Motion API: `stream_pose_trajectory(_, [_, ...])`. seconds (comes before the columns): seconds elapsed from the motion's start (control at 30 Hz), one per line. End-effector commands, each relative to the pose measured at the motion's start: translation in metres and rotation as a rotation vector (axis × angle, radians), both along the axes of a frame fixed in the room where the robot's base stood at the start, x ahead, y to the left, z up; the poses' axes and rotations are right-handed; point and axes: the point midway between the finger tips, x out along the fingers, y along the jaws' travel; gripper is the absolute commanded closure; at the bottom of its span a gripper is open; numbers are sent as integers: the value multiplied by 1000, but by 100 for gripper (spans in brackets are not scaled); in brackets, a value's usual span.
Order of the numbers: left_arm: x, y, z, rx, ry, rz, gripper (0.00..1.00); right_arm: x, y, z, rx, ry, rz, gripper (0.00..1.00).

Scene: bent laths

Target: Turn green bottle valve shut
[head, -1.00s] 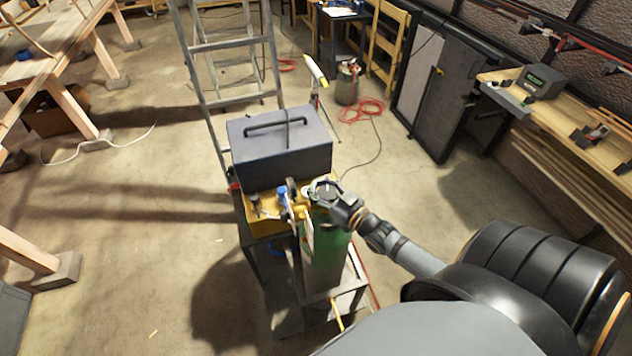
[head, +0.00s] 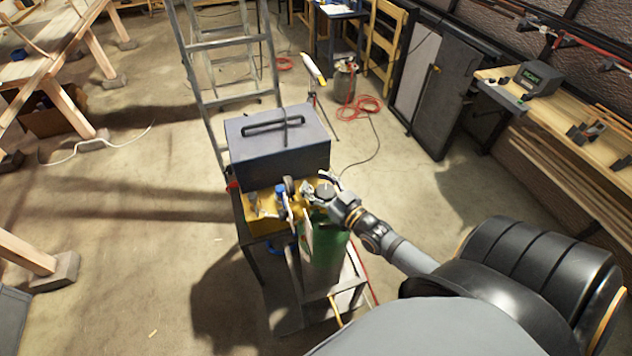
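The green bottle (head: 325,243) stands upright on the dark cart, with a dark round valve knob (head: 325,189) on top. My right gripper (head: 322,186) comes in from the right at the knob. Its fingers are spread, one on the far side and one on the near side of the knob. The fingers look open, and whether either touches the knob is too small to tell. My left gripper is out of view.
A grey-blue box (head: 277,145) with a handle stands behind a yellow case (head: 262,222) on the cart (head: 277,295). A ladder (head: 225,75) stands behind. A red hose (head: 360,108) lies on the floor. A workbench (head: 560,110) runs along the right.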

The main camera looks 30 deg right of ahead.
Motion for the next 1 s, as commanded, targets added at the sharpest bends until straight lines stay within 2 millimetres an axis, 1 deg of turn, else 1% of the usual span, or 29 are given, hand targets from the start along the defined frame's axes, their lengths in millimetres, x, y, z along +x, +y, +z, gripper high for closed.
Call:
stream_pose_trajectory(0.17, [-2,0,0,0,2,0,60,-2,0,0,-1,0,1,42])
stream_pose_trajectory(0.27, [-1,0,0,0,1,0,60,-11,-1,-1,-2,2,4,42])
stream_pose_trajectory(0.37, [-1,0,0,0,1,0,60,-29,-4,-1,-3,5,3,42])
stream_pose_trajectory(0.4, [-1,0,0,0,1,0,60,-40,-5,-2,-2,6,6,42])
stream_pose_trajectory(0.5, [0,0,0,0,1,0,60,-66,-9,-2,-3,8,6,42])
stream_pose_trajectory(0.6, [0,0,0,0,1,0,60,-88,-12,-2,-3,6,5,42])
stream_pose_trajectory(0.7, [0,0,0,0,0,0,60,-105,-15,-1,-2,5,3,42])
stream_pose_trajectory(0.83, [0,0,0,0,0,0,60,-116,-17,0,-1,1,2,42])
stream_pose_trajectory(1.0, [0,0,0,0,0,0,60,-119,-18,0,0,0,0,42])
